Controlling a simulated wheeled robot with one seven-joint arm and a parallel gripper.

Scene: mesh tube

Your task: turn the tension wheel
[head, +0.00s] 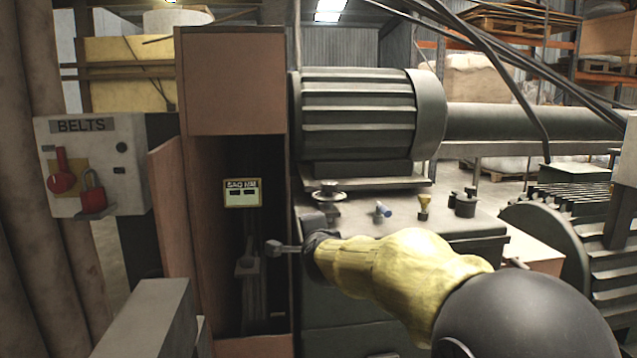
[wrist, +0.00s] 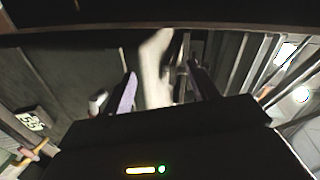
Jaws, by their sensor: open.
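A small dark metal handwheel (head: 328,191), which looks like the tension wheel, sits on the grey housing under the big motor in the head view. My gripper (head: 290,246) is at the end of my yellow-sleeved arm, below and left of that wheel and apart from it, at the opening of the brown cabinet. In the wrist view my gripper (wrist: 162,85) is open, with its two fingers spread. A pale blurred bar (wrist: 155,65) shows between or beyond the fingers; I cannot tell what it is or whether it touches them. I cannot make out the wheel in the wrist view.
The brown cabinet (head: 230,80) stands open, with a sag gauge (head: 242,193) inside. A grey BELTS box (head: 90,165) with a red switch and red padlock is at left. The ribbed motor (head: 360,115) overhangs the housing (head: 440,228), which carries several small fittings.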

